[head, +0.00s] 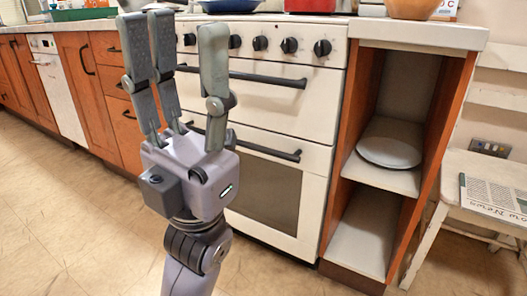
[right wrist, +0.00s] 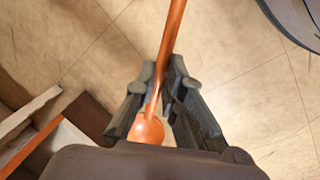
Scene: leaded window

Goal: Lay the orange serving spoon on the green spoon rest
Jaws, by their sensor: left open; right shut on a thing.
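The orange serving spoon (right wrist: 170,45) is in the right wrist view, its handle running up out of the top of the picture and its round end low between the fingers. My right gripper (right wrist: 163,85) is shut on it, above the floor. My left gripper (head: 180,28) is open and empty in the head view, fingers up, in front of the stove. I cannot make out the green spoon rest for certain; a flat greenish item (head: 84,14) lies on the counter at the upper left. The right gripper and spoon are outside the head view.
The white stove (head: 310,90) carries a blue pan (head: 229,5) and a red pot (head: 310,5). An orange bowl (head: 412,8) stands on the counter to the right. An open shelf holds a plate (head: 390,142). A white stool (head: 460,165) stands at right. The floor (head: 60,220) at left is clear.

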